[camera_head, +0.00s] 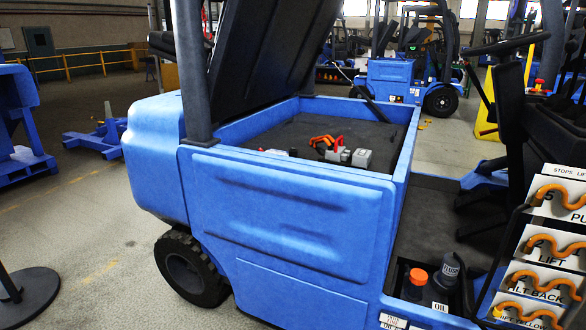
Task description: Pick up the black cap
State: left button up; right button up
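A dark grey to black round cap (450,266) with pale lettering stands at the right of the footwell of a blue forklift, at the lower right. I cannot read the lettering fully. An orange-red cap (418,276) sits just to its left on a dark neck. A small white label reading OIL (440,307) is below the black cap. Neither my left nor my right gripper is in view.
The forklift's blue side panel (285,215) fills the middle. Its raised dark cover (270,60) stands over an open compartment with grey and red connectors (335,149). Signs with orange handles (548,245) stand close on the right. A black round stand base (28,297) is at lower left.

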aim_at(292, 151)
jog(key=u, duration=1.15)
jog(key=i, duration=1.2)
